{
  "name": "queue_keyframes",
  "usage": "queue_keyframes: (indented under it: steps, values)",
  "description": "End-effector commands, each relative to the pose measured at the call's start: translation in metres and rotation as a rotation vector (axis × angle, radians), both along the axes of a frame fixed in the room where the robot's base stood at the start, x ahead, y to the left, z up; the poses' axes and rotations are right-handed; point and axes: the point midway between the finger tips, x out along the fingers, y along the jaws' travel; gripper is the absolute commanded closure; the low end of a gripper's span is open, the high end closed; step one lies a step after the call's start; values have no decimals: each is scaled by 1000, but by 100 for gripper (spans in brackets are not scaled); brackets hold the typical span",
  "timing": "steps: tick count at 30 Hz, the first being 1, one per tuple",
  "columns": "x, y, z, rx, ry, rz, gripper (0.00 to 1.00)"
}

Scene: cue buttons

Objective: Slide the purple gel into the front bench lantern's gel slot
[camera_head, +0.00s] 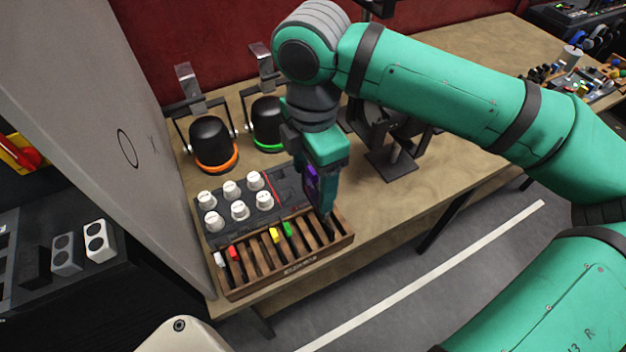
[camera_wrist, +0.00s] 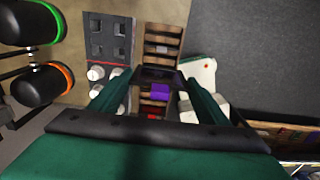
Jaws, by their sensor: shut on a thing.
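My gripper (camera_head: 321,196) points down over the right end of the slotted wooden rack (camera_head: 318,262). It is shut on the purple gel (camera_head: 311,181), which also shows between the fingers in the wrist view (camera_wrist: 161,90). The gel is partly hidden by the gripper; I cannot tell whether its lower edge is clear of the rack. Two black lanterns stand at the back left, one with an orange ring (camera_head: 216,165) and one with a green ring (camera_head: 270,147). A dark lamp on a stand (camera_head: 392,163) is partly hidden behind my arm. No gel slot shows clearly.
Other gels, white (camera_head: 219,259), red (camera_head: 234,253), yellow (camera_head: 274,235) and green (camera_head: 288,229), stand in the rack. A panel with white knobs (camera_head: 225,226) lies behind it. A grey wall panel (camera_head: 110,110) borders the left. The bench (camera_head: 440,165) is clear right of the stand.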

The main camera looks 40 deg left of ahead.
Motion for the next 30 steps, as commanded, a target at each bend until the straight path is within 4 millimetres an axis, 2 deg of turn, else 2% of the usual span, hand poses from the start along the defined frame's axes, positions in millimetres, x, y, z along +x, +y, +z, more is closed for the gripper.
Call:
queue_keyframes:
  steps: [30]
  values:
    - [0, 0, 44, 0, 0, 0, 52]
